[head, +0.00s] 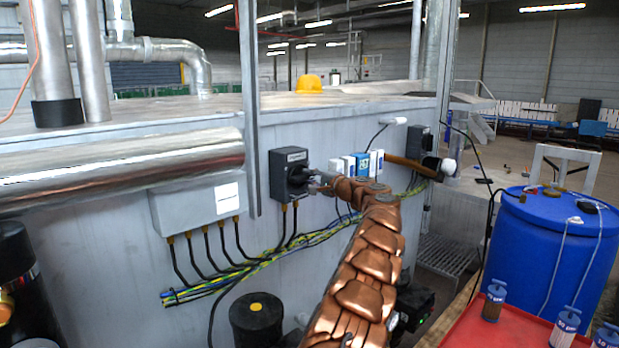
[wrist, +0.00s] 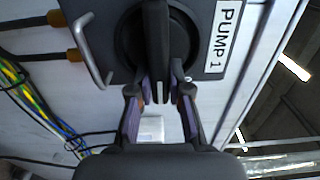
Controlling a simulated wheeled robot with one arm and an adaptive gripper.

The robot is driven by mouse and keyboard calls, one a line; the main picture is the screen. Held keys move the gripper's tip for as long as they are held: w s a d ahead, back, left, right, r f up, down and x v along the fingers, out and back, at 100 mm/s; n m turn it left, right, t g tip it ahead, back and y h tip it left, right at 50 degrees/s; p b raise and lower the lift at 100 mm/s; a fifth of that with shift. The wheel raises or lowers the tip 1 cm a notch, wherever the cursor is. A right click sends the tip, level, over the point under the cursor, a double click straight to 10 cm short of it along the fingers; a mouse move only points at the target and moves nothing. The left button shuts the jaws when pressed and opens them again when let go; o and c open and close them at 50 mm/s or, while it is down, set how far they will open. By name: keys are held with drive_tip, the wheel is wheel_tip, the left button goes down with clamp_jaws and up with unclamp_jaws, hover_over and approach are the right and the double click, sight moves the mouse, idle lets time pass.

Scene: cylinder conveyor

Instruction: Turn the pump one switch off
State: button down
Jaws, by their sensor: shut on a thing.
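The pump one switch is a dark grey box with a black rotary knob, mounted on the grey metal wall in the head view (head: 283,168). In the wrist view its box (wrist: 207,50) carries a white "PUMP 1" label, and the knob's black ridge (wrist: 157,45) runs up and down the picture. My gripper (head: 317,183) reaches the knob from the right in the head view. In the wrist view my gripper (wrist: 159,88) has one finger on each side of the ridge's lower end and is shut on it. The knob's markings are not readable.
A grey junction box (head: 198,207) with cables is left of the switch. Small white and blue boxes (head: 362,164) and another dark switch box (head: 420,137) are to the right. A blue barrel (head: 551,250) and a red tray (head: 470,325) stand at the right.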

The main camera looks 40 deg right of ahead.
drive_tip(key=c, duration=1.1)
unclamp_jaws()
drive_tip(key=s, duration=1.2)
